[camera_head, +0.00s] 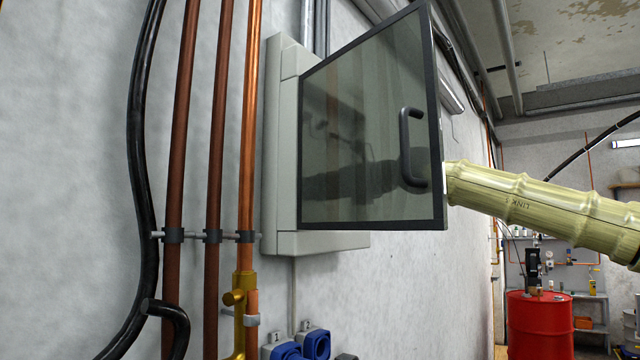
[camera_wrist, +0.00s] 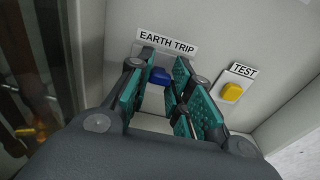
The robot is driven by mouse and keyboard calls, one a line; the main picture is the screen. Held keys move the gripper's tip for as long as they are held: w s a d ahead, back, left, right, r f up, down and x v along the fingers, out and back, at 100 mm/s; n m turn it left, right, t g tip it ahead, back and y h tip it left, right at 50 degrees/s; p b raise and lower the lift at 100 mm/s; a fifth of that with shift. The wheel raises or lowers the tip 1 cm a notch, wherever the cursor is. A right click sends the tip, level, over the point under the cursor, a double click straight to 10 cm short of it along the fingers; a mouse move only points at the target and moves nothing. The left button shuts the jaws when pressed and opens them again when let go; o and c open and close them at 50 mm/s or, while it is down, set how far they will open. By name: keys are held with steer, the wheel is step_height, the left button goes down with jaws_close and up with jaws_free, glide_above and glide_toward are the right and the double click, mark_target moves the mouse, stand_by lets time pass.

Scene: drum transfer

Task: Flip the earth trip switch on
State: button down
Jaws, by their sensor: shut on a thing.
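The earth trip switch (camera_wrist: 160,75) shows in the wrist view as a small blue lever on a pale panel, just below the EARTH TRIP label (camera_wrist: 167,42). My gripper (camera_wrist: 161,82) has its teal-padded fingers on either side of the lever and is shut on it. The fingers partly cover the switch, so I cannot tell whether it is up or down. In the head view the grey wall box (camera_head: 285,150) has its glass door (camera_head: 375,120) swung open. My gripper is hidden behind that door.
A yellow TEST button (camera_wrist: 232,92) sits right of the switch. The door has a black handle (camera_head: 412,150). Copper pipes (camera_head: 215,150) and a black cable run down the wall left of the box. Blue sockets (camera_head: 316,344) are below, and a red drum (camera_head: 540,325) stands far right.

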steer(key=r+g+h+p, duration=0.1)
steer(key=g+h+p, duration=0.1)
steer(key=p, duration=0.4)
steer(key=shift+w+a+r+h, duration=0.1)
steer(key=shift+r+h, duration=0.05)
steer(key=shift+h, duration=0.25)
steer(key=c, duration=1.3)
jaws_free()
steer(key=v, duration=1.2)
